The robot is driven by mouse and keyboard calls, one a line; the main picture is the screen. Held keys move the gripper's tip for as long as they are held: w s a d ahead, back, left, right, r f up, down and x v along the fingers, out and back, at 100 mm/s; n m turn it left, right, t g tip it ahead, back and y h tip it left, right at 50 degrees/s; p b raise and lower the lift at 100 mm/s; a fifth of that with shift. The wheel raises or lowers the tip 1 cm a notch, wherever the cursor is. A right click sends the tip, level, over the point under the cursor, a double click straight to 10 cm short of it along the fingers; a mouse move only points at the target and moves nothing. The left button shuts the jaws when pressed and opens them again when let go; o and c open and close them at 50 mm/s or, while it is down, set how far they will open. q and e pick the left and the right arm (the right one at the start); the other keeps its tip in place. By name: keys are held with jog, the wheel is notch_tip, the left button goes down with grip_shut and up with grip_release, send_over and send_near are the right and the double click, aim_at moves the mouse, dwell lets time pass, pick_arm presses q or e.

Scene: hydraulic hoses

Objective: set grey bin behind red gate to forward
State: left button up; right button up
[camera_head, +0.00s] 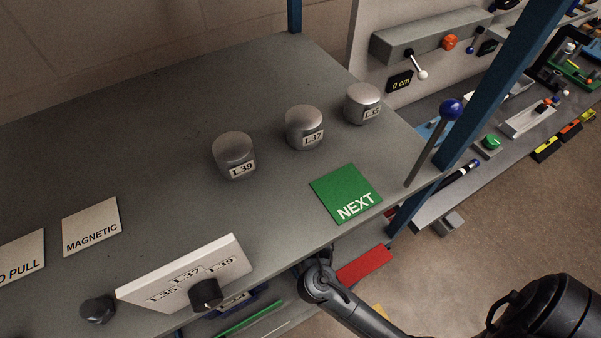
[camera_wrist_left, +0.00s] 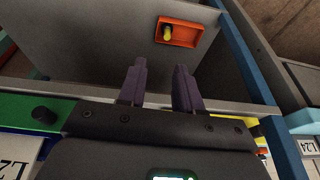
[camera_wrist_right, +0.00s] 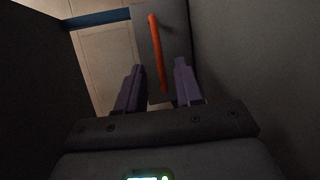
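In the right wrist view, a long orange-red bar (camera_wrist_right: 158,52) runs down the front of a grey block-like part (camera_wrist_right: 178,40). This may be the red gate and the grey bin; I cannot tell for sure. My right gripper (camera_wrist_right: 160,72) is open, its fingertips on either side of the bar's lower part; contact cannot be told. My left gripper (camera_wrist_left: 160,66) is open and empty below an orange tray (camera_wrist_left: 188,42) holding a yellow piece (camera_wrist_left: 168,33). The head view shows neither gripper. A dark arm of mine crosses its lower right and reaches under the shelf.
The head view shows a grey shelf (camera_head: 150,130) with several metal knobs, a green NEXT plate (camera_head: 345,192), a white label board (camera_head: 185,275) and a blue-balled lever (camera_head: 450,109). A blue post (camera_head: 500,90) stands right. Dark walls flank the right gripper closely.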

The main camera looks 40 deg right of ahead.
jog(key=shift+b+x, duration=0.4)
jog(key=shift+x, duration=2.25)
grip_shut()
